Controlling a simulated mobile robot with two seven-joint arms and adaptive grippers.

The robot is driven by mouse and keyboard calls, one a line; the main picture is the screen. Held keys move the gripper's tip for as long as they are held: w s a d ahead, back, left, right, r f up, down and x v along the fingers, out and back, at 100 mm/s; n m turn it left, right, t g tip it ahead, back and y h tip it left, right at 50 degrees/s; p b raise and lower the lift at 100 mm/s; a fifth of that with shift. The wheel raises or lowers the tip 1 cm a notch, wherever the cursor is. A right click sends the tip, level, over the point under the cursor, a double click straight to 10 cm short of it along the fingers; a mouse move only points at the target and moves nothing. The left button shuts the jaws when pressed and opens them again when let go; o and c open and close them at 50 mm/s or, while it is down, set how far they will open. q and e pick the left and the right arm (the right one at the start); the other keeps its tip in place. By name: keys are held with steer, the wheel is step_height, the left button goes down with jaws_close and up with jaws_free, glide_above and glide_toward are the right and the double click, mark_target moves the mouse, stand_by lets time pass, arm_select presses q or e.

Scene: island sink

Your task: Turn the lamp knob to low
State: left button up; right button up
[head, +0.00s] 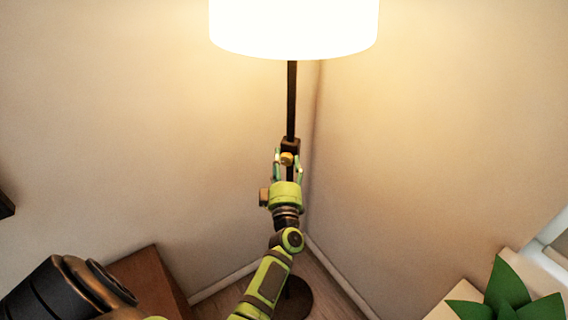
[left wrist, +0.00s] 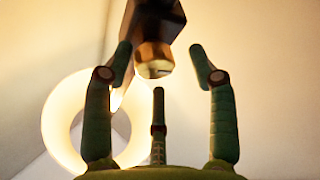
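The floor lamp stands in the corner with a brightly lit white shade (head: 293,28) on a dark pole (head: 292,100). A dark block (head: 290,145) on the pole carries a round brass knob (head: 287,158). In the left wrist view the knob (left wrist: 153,60) shows below the dark block (left wrist: 152,18). My left gripper (head: 287,165) is at the knob, with its fingers spread on both sides of it. In the left wrist view the gripper (left wrist: 160,70) is open, with visible gaps between the fingers and the knob. My right gripper is not in view.
Walls meet in the corner behind the lamp. The lamp's round dark base (head: 295,298) rests on the wooden floor. A brown wooden piece (head: 150,280) is at the lower left, and a green plant (head: 507,288) is at the lower right.

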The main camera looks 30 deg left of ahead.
arm_select(q)
steer(key=shift+s+d+f, duration=0.25)
steer(key=shift+s+d, duration=0.05)
steer(key=shift+d, duration=0.15)
steer(key=v, duration=0.6)
steer(key=shift+s, duration=0.3)
